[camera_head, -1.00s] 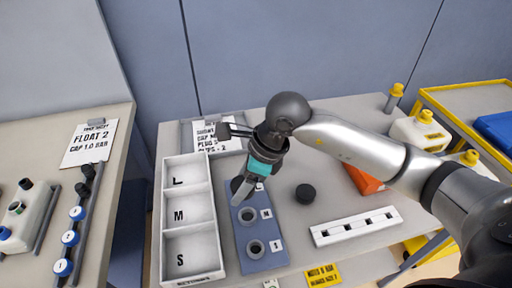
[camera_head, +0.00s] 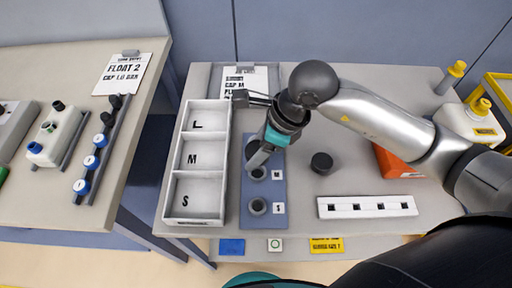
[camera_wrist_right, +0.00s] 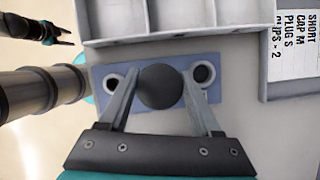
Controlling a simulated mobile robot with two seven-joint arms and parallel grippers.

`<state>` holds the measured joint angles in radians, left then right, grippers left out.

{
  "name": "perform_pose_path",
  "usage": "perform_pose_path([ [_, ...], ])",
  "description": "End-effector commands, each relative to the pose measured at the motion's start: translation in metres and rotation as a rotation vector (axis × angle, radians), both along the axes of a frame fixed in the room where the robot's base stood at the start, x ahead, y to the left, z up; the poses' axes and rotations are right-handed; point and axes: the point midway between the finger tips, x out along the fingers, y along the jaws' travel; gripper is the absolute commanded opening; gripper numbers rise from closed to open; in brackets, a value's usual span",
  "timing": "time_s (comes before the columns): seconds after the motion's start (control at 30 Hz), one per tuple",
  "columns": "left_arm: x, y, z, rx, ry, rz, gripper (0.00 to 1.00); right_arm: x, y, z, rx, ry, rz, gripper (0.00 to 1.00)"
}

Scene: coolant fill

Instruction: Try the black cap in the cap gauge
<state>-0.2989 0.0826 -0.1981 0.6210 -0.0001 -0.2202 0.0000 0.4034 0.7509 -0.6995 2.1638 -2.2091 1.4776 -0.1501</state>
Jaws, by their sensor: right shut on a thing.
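My right gripper (camera_head: 258,160) is shut on the black cap (camera_wrist_right: 160,87), a dark round disc between its fingers. It holds the cap over the middle of the blue cap gauge (camera_head: 248,219). In the right wrist view the cap hides the gauge's middle position, with one ring showing on each side. In the head view, rings show beside the M and S labels; the far end is partly hidden by the gripper. I cannot tell whether the cap touches the gauge. A small black gripper (camera_wrist_right: 58,36), likely my left, shows at the wrist view's top left corner.
A white tray (camera_head: 228,150) marked L, M, S stands left of the gauge. Another black cap (camera_head: 321,163) lies to the right, near a white slotted rail (camera_head: 367,207) and an orange block (camera_head: 398,163). A note card (camera_head: 246,80) is behind. The left bench holds several parts.

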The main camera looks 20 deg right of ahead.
Motion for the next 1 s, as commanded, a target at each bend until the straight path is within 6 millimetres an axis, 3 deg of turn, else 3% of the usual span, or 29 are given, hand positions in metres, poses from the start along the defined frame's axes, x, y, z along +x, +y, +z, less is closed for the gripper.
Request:
perform_pose_path([
  [0.5,-0.001,-0.001,-0.045,-0.001,0.002,0.000,0.50,0.000,0.000,-0.047,0.000,0.001,0.000,0.04],
  [1.0,-0.002,-0.003,-0.049,-0.004,0.003,-0.001,0.50,0.000,0.000,-0.052,0.000,0.000,0.000,0.04],
])
